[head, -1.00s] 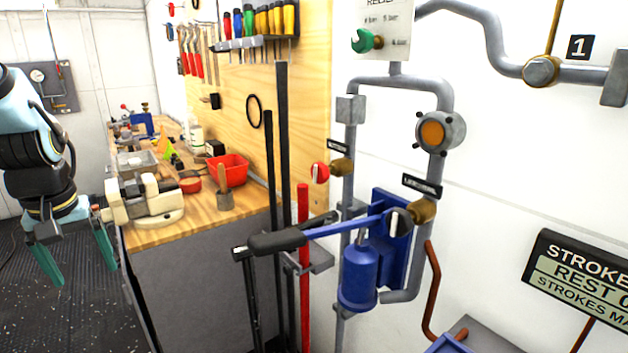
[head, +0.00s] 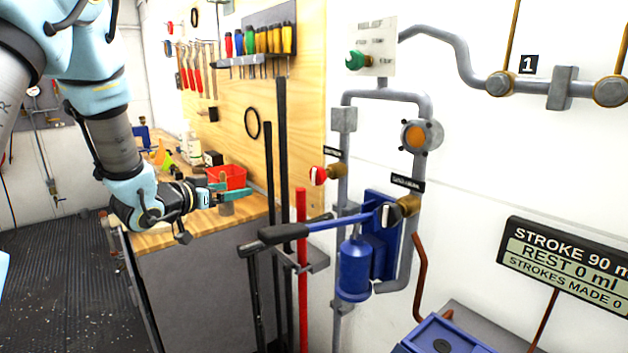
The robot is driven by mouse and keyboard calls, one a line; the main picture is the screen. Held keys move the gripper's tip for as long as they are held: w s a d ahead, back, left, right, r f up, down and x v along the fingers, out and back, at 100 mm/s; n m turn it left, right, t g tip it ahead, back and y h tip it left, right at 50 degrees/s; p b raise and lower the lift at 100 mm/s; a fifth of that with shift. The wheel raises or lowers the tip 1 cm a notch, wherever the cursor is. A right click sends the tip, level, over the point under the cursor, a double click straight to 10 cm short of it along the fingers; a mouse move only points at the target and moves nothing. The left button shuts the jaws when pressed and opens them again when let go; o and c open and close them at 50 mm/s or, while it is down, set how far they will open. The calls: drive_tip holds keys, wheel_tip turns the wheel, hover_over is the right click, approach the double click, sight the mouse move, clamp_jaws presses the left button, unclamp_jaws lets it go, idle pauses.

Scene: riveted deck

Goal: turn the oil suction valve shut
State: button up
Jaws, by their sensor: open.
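Two small valves sit on the grey pipes of the wall rig. The left one has a round red knob (head: 318,175) with a pale bar across it, on a brass body, below a small black label (head: 336,154). The other has a dark knob with a white bar (head: 388,214) on a brass body, below a black label (head: 407,182). The lettering is too small to read surely, so I cannot tell which is the suction valve. My gripper (head: 232,190) is open and empty, its teal fingers pointing right, left of the red knob and apart from it in the picture.
A blue hand pump (head: 355,268) with a long lever (head: 285,233) stands below the valves. Dark upright bars (head: 283,140) and a red bar (head: 302,260) stand left of it. A workbench (head: 172,238) with a red bin (head: 226,175) lies behind my gripper. A green relief knob (head: 357,60) is above.

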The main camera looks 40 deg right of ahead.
sight(313, 179)
drive_tip(key=s+d+r+m+g+h, duration=0.1)
drive_tip(key=s+d+m+g+h, duration=0.25)
drive_tip(key=s+d+g, duration=0.4)
drive_tip(key=shift+m+t, duration=0.35)
drive_tip(key=shift+t, duration=0.2)
drive_tip(key=s+d+p, duration=0.1)
drive_tip(key=d, duration=0.2)
drive_tip(key=s+d+p, duration=0.1)
drive_tip(key=d+p, duration=0.1)
drive_tip(key=d, duration=0.1)
drive_tip(key=d+p, duration=0.1)
drive_tip(key=d, duration=0.2)
drive_tip(key=shift+s+d+r, duration=0.3)
drive_tip(key=shift+s+d, duration=0.1)
drive_tip(key=shift+d+f, duration=0.1)
drive_tip(key=shift+d, duration=0.35)
drive_tip(key=c, duration=1.4)
